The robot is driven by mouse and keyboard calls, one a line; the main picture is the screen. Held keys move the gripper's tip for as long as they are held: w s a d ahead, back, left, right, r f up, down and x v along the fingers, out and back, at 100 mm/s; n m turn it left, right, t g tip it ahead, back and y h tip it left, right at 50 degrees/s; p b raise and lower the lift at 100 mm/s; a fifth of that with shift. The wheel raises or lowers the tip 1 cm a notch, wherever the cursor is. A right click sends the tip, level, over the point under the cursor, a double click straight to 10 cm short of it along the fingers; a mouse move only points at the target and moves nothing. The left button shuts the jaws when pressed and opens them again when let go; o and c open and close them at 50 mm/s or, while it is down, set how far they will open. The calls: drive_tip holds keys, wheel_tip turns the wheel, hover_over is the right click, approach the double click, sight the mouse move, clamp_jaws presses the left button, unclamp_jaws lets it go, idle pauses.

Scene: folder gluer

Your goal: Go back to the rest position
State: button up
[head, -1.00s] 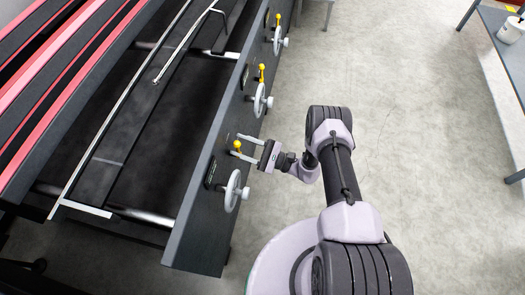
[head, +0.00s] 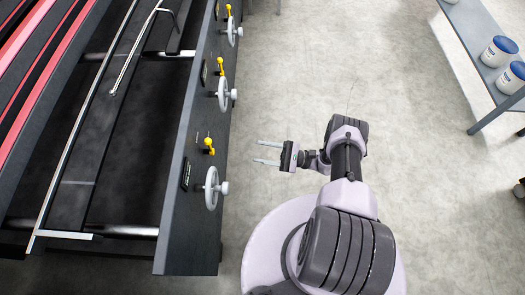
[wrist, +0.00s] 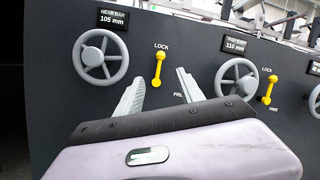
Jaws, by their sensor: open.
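My gripper (head: 268,153) is open and empty in the head view, over the floor to the right of the machine's side panel (head: 190,165). Clear space lies between its fingertips and the panel. In the wrist view my gripper (wrist: 157,88) points at the panel, its two fingers apart.
Other handwheels (head: 224,95) and yellow levers (head: 209,146) line the panel. The machine bed with rollers and red belts (head: 45,30) is at left. A grey table (head: 470,45) with white, blue-lidded tubs (head: 499,51) stands at upper right. The floor (head: 300,60) between is clear.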

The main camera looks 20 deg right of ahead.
drive_tip(key=w+a+r+n+g+h, duration=0.1)
drive_tip(key=w+r+n+g, duration=0.2)
drive_tip(key=r, duration=0.4)
drive_tip(key=w+r+n+g+h, duration=0.1)
drive_tip(key=r+n+g, duration=0.2)
drive_tip(key=r+g, duration=0.3)
drive_tip(key=s+a+r+n+g+h, duration=0.1)
drive_tip(key=r+n+h, duration=0.15)
drive_tip(key=r, duration=0.35)
drive_tip(key=s+a+r+n+h, duration=0.1)
drive_tip(key=s+r+h, duration=0.15)
drive_tip(key=r, duration=0.25)
drive_tip(key=s+a+r+n+g+h, duration=0.1)
drive_tip(key=a+r+h, duration=0.15)
drive_tip(key=r, duration=0.35)
drive_tip(key=s+r+n+t+h, duration=0.2)
drive_tip(key=s+r+t+h, duration=0.6)
drive_tip(key=s+r, duration=0.4)
drive_tip(key=s+t, duration=0.1)
drive_tip(key=s, duration=0.2)
drive_tip(key=shift+d+r+n+h, duration=0.3)
drive_tip(key=shift+d+n+h, duration=0.05)
drive_tip(key=shift+c, duration=0.3)
